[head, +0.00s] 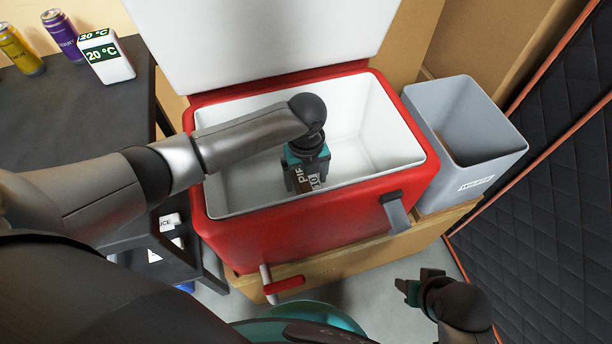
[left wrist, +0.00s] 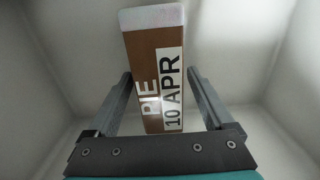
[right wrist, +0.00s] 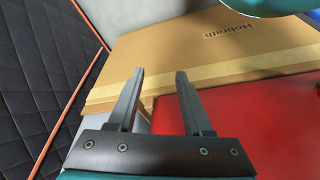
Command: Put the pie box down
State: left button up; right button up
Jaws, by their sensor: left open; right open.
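I cannot tell whether the box rests on the cooler floor. My right gripper (head: 420,290) is open and empty, outside the cooler at lower right; it also shows in the right wrist view (right wrist: 158,85).
The cooler's white lid (head: 260,40) stands open behind. A grey bin (head: 470,165) stands right of the cooler. A padded wall (head: 560,200) is at right.

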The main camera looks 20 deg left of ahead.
pick_arm(q)
jog(key=shift+r, duration=0.1)
jog(key=shift+r, duration=0.25)
notch_tip(320, 180, up, 10)
jog(key=p, duration=0.5)
jog(key=shift+f, duration=0.1)
jog(key=shift+r+p, duration=0.45)
jog(key=shift+r, duration=0.55)
pick_arm(e)
jog(key=s+d+f, duration=0.1)
jog(key=s+f, duration=0.1)
jog(key=f, duration=0.3)
jog(key=s+d+f+g, duration=0.1)
jog(key=s+f, duration=0.2)
jog(key=f, duration=0.3)
jog(key=shift+s+d+f, duration=0.15)
jog(key=shift+s+d, duration=0.05)
jog(key=shift+s, duration=0.05)
